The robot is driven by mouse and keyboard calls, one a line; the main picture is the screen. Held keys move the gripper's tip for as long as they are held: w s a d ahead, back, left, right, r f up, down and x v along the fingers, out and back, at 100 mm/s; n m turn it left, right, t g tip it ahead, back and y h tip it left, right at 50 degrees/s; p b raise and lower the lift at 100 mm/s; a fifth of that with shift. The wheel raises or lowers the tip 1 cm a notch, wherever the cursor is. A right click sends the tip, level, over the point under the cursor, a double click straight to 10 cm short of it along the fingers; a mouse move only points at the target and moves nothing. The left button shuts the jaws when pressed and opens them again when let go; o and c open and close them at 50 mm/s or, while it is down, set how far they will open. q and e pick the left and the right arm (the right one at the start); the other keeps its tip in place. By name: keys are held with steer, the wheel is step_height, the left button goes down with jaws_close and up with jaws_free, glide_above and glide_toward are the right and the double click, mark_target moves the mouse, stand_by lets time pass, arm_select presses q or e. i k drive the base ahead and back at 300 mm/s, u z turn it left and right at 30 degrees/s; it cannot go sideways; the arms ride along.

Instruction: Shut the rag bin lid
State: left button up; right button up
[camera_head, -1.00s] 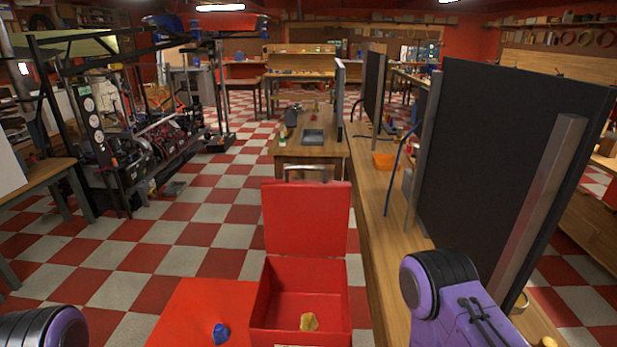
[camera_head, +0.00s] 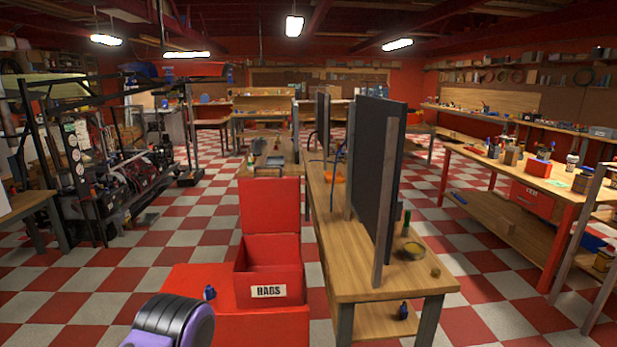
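The red rag bin (camera_head: 252,284) stands low in front of me, with a white label reading RAGS (camera_head: 268,291) on its front. Its red lid (camera_head: 270,205) is open and stands upright at the back edge of the bin. The front wall hides the bottom of the bin. A purple and black link of my arm shows at the bottom left, in front of the bin and apart from the lid. Neither gripper is in view.
A red surface (camera_head: 190,282) beside the bin bears a small blue object (camera_head: 209,292). A wooden bench (camera_head: 350,278) with a dark upright panel (camera_head: 372,170) stands close on the right. Checkered floor lies open to the left and far right.

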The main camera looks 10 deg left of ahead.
mark_target(267, 204)
steer(key=u, duration=0.55)
steer(key=i, duration=0.45)
steer(key=u, duration=0.45)
